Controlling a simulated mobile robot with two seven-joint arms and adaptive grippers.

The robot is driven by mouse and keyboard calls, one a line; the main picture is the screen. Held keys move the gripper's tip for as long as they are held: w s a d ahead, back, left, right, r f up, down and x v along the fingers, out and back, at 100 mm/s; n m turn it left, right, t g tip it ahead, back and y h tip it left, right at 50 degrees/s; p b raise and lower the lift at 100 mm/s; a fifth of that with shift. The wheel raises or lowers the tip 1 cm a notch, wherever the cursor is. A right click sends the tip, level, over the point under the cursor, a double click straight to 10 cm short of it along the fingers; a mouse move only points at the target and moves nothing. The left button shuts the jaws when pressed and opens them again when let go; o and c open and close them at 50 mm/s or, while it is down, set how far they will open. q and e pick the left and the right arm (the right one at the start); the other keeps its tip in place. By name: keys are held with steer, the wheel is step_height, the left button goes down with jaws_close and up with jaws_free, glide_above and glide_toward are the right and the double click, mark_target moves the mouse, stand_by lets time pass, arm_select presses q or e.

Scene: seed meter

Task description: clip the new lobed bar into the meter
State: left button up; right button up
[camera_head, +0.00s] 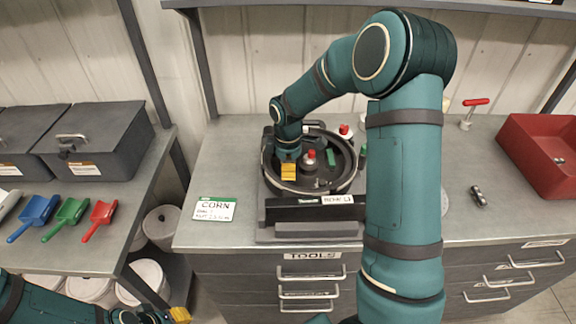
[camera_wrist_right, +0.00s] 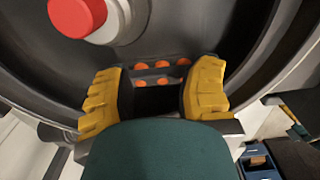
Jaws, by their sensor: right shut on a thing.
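The seed meter (camera_head: 346,184) is a dark round housing on a stand on the grey bench. My right gripper (camera_head: 288,170) reaches down into its left side, left of a red-capped knob (camera_head: 310,157). In the right wrist view its yellow fingers (camera_wrist_right: 155,96) are shut on a dark piece (camera_wrist_right: 156,99), which I take for the lobed bar; it is mostly hidden. Several orange spots (camera_wrist_right: 162,63) show by it against the dark meter. I cannot tell whether the bar is seated. My left gripper (camera_head: 180,314) is at the lower left edge, away from the meter, its opening unclear.
A small metal part (camera_head: 478,195) lies on the bench at right, near a red bin (camera_head: 535,155). A CORN card (camera_head: 215,208) lies left of the meter. Coloured scoops (camera_head: 72,215) and grey cases (camera_head: 97,140) are on the left table.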

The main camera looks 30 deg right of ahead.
steer(key=shift+a+f, duration=0.15)
steer(key=shift+f, duration=0.25)
steer(key=shift+t+y, duration=0.4)
steer(key=shift+y, duration=0.4)
steer(key=shift+c, duration=0.2)
steer(key=shift+a+t+y+b, duration=0.1)
steer(key=shift+t+y+b, duration=0.4)
steer(key=shift+y+b, duration=0.2)
steer(key=shift+c, duration=0.2)
steer(key=shift+r, duration=0.15)
jaws_close()
steer(key=shift+r, duration=0.2)
steer(key=shift+w+r+p, duration=0.1)
steer(key=shift+w+p, duration=0.15)
steer(key=shift+p, duration=0.1)
steer(key=shift+r+p, duration=0.3)
steer(key=shift+r, duration=0.3)
